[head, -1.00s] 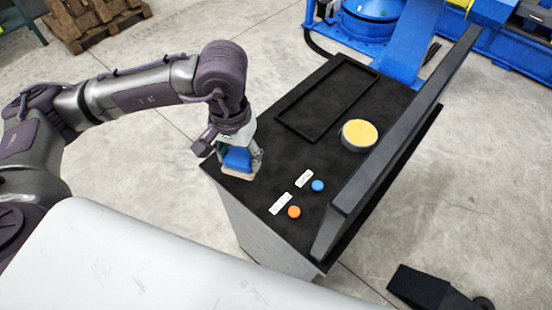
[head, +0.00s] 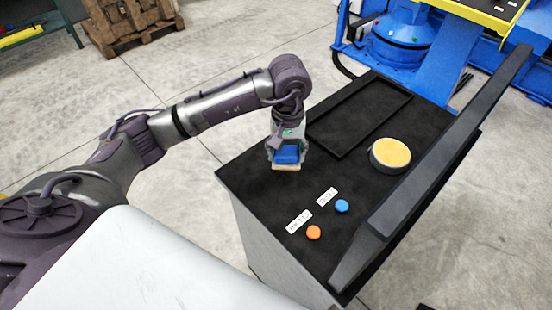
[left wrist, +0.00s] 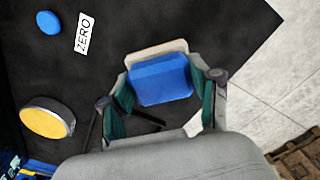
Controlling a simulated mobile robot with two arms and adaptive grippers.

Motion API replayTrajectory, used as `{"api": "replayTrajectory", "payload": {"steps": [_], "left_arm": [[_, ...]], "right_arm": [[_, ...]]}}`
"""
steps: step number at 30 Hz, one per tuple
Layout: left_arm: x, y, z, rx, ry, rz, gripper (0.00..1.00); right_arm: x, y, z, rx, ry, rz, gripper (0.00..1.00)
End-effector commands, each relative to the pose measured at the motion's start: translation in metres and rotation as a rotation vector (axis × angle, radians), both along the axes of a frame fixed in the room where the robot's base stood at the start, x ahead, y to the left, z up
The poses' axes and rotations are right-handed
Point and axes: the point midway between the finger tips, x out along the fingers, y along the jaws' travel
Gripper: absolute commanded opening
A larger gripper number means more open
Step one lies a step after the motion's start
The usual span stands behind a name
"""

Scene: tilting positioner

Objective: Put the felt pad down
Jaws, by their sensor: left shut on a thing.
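The felt pad, a blue block with a beige layer beneath, (head: 287,157) is over the left part of the black console top (head: 262,190), beside the near left corner of the dark rectangular tray (head: 345,148). My left gripper (head: 286,148) points down and is shut on it. In the left wrist view the pad (left wrist: 160,78) sits between the two green-lined fingers, its beige edge showing past the block. I cannot tell whether its underside touches the console. My right gripper is not in view.
An orange button (head: 313,232) and a blue button (head: 342,206), with white labels, are near the console's front. A round yellow-topped piece (head: 390,154) stands right of the tray. A long dark bar (head: 450,150) rises along the right side. The tray looks empty.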

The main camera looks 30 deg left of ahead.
Motion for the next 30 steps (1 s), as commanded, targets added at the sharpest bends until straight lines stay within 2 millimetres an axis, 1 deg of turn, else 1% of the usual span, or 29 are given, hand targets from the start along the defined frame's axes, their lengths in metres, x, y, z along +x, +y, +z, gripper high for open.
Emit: {"api": "replayTrajectory", "payload": {"steps": [1, 3, 6, 9, 16, 19, 25, 29, 30], "left_arm": [[-0.002, 0.01, -0.003, 0.003, 0.004, 0.003, 0.34], [-0.002, 0.019, -0.01, 0.0, 0.002, 0.003, 0.34], [-0.003, 0.026, -0.015, 0.0, 0.001, 0.0, 0.34], [-0.003, 0.027, -0.022, -0.002, 0.001, -0.002, 0.34], [-0.003, 0.027, -0.052, -0.002, 0.001, -0.001, 0.34], [-0.003, 0.027, -0.056, -0.001, -0.002, -0.002, 0.34], [-0.003, 0.027, -0.057, 0.0, -0.002, -0.002, 0.34], [-0.002, 0.027, -0.061, 0.0, -0.002, -0.002, 0.34], [-0.003, 0.027, -0.059, 0.0, -0.002, -0.002, 0.67]], "right_arm": [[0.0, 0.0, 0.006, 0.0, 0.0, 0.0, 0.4], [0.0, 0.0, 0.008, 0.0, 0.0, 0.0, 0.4], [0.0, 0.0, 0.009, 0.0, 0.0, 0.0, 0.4], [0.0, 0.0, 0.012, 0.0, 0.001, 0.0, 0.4], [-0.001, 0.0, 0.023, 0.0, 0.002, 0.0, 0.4], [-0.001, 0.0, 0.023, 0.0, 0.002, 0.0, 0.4], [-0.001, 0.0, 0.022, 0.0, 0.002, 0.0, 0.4], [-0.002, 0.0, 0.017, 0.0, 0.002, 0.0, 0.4], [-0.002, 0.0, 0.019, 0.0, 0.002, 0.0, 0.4]]}}
